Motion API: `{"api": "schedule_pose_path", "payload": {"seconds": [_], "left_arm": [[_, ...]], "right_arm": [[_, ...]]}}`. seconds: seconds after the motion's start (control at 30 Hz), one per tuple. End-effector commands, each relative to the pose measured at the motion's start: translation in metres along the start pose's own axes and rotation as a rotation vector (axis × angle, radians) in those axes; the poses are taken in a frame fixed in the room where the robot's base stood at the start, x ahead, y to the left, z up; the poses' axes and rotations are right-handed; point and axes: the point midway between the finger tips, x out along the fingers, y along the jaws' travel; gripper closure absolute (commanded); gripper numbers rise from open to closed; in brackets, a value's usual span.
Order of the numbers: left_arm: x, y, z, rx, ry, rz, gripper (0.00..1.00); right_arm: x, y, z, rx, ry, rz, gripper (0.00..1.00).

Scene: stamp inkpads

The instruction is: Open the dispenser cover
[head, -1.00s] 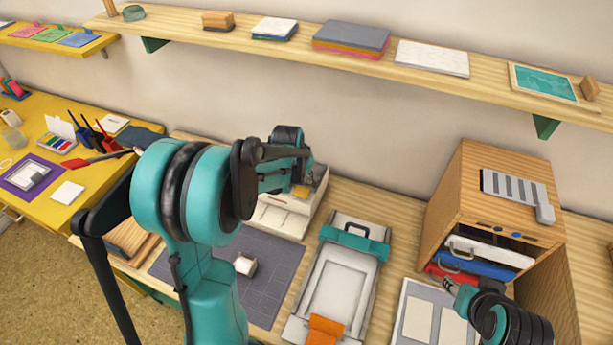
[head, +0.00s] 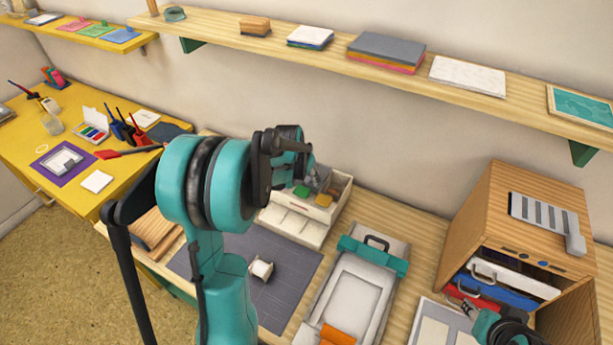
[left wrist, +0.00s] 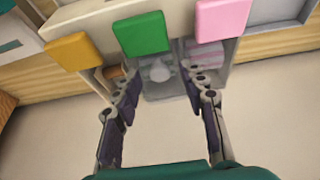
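The white dispenser (head: 292,225) stands at the back of the bench, behind the dark mat. Green (head: 302,192) and orange-yellow (head: 323,200) pads show on its top. In the left wrist view the green pad (left wrist: 142,34), yellow pad (left wrist: 73,51) and pink pad (left wrist: 222,18) line its edge. My left gripper (head: 309,180) is at the dispenser; in the left wrist view its fingers (left wrist: 160,88) are apart on either side of a grey part with a pale rounded knob (left wrist: 159,72). I cannot tell if they touch it. My right gripper (head: 468,308) is small at lower right.
A dark mat (head: 235,262) with a small white block (head: 261,268) lies before the dispenser. A white press-like device with a teal clamp (head: 372,255) stands to its right. A wooden cabinet (head: 515,220) is farther right. A shelf (head: 330,50) runs above.

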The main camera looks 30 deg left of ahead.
Motion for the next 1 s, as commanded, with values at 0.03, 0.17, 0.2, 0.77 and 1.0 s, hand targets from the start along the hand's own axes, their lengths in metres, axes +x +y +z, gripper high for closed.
{"api": "schedule_pose_path", "payload": {"seconds": [0.03, 0.17, 0.2, 0.77, 1.0], "left_arm": [[0.0, 0.0, 0.0, 0.0, 0.0, 0.0, 0.58], [-0.007, 0.0, 0.0, 0.0, 0.0, 0.0, 0.58], [-0.013, 0.0, 0.0, 0.0, 0.0, 0.0, 0.58], [-0.114, 0.0, 0.0, 0.0, 0.0, 0.0, 0.58], [-0.12, 0.0, 0.0, 0.0, 0.0, 0.0, 0.58]], "right_arm": [[0.0, 0.0, 0.0, 0.0, 0.0, 0.0, 0.6], [0.0, 0.0, 0.0, 0.0, 0.0, 0.0, 0.6], [0.0, 0.0, 0.0, 0.0, 0.0, 0.0, 0.6], [0.0, 0.0, 0.0, 0.0, 0.0, 0.0, 0.6], [0.0, 0.0, 0.0, 0.0, 0.0, 0.0, 0.6]]}}
